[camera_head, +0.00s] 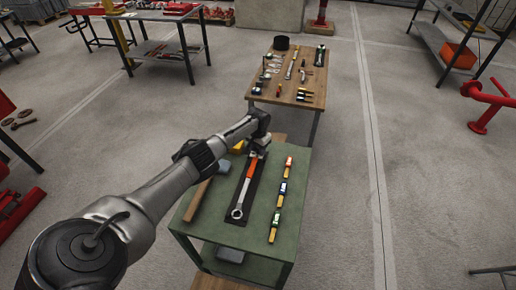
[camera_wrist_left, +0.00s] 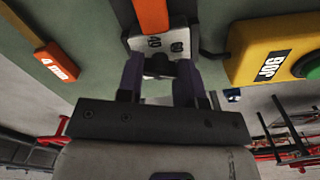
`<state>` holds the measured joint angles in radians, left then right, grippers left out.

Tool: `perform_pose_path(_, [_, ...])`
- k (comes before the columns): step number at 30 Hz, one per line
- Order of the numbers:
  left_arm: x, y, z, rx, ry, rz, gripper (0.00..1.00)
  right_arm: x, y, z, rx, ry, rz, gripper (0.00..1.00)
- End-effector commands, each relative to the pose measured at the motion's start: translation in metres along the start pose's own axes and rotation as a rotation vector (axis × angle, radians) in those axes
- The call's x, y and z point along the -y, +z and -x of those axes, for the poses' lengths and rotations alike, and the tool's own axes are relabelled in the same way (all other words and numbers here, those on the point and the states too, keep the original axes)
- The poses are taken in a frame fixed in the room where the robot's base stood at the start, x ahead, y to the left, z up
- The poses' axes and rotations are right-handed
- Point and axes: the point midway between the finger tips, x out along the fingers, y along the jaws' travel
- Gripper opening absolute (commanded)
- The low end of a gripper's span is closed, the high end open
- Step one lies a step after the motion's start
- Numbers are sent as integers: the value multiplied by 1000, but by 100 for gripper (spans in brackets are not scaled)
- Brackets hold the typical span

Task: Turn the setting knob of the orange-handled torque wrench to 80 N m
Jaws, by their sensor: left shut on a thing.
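The orange-handled torque wrench (camera_head: 251,171) lies on a dark mat on the green table, its ring end toward the front. In the left wrist view its orange handle (camera_wrist_left: 153,15) ends in a pale block (camera_wrist_left: 145,43) with dark numbers, apparently 40 and another that I cannot read surely. My left gripper (camera_head: 260,143) is at the handle's far end. In the left wrist view my left gripper (camera_wrist_left: 160,80) has its two fingers closed around the dark setting knob (camera_wrist_left: 159,67); the fingers hide its sides. My right gripper is not in view.
A yellow box (camera_wrist_left: 270,50) with a green button stands close beside the knob; it also shows in the head view (camera_head: 238,147). A wooden table (camera_head: 290,88) with tools stands beyond.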

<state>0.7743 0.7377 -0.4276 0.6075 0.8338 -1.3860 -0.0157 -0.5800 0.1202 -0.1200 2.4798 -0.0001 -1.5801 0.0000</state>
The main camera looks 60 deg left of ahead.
Motion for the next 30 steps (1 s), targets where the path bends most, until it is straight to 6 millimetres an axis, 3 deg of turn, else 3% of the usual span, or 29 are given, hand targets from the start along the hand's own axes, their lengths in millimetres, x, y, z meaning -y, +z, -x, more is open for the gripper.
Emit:
perform_pose_path(9, [0,0,0,-2,0,-115,10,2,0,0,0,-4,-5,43])
perform_pose_path(26, [0,0,0,-2,0,-142,10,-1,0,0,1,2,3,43])
perform_pose_path(27, [0,0,0,-2,0,-142,35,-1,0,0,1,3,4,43])
perform_pose_path(30, [0,0,0,-2,0,-142,44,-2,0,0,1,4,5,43])
